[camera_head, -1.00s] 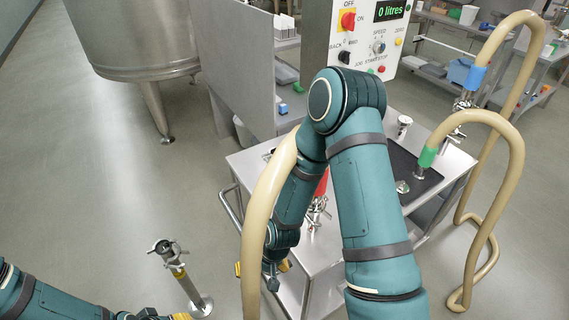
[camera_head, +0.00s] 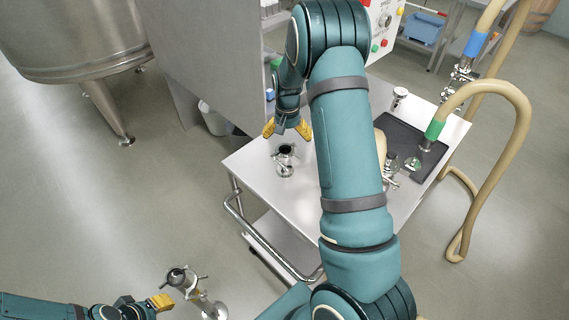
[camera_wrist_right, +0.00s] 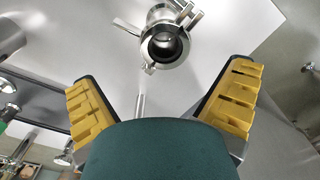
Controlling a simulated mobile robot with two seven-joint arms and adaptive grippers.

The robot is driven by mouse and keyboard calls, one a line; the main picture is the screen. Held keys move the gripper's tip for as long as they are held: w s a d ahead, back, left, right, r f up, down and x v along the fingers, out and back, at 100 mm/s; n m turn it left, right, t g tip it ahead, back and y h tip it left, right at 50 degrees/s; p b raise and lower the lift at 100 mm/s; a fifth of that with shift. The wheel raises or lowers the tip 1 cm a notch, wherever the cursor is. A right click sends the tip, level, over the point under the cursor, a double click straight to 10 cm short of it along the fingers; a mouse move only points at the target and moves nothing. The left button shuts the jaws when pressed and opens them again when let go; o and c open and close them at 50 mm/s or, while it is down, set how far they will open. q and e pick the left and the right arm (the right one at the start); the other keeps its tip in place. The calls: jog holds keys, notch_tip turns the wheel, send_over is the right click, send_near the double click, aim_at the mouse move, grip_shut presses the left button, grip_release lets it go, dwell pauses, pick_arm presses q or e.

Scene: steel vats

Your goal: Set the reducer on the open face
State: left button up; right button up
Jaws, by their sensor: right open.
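A steel fitting with a dark round mouth and an open clamp around it (camera_head: 285,158) stands on the steel table; it also shows in the right wrist view (camera_wrist_right: 165,45). I cannot tell for sure whether it is the reducer. A small steel piece (camera_head: 400,94) stands at the table's back edge. My right gripper (camera_head: 287,129) is open and empty, its yellow fingers above and just behind the fitting, apart from it. My left gripper (camera_head: 160,302) is at the lower left beside a clamp on a floor stand (camera_head: 181,277); its jaw gap is not clear.
A dark mat (camera_head: 428,150) lies on the table's right side, with a beige hose with a green cuff (camera_head: 435,130) reaching down to it. Another hose has a blue cuff (camera_head: 475,44). A grey partition (camera_head: 205,50) and a steel vat (camera_head: 70,35) stand at the left.

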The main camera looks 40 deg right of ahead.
aim_at(285, 151)
jog(key=f, duration=0.8)
jog(key=shift+w+a+b, duration=0.15)
jog(key=shift+a+b, duration=0.15)
jog(key=shift+b, duration=0.05)
jog(key=c, duration=1.3)
jog(key=shift+r, duration=0.1)
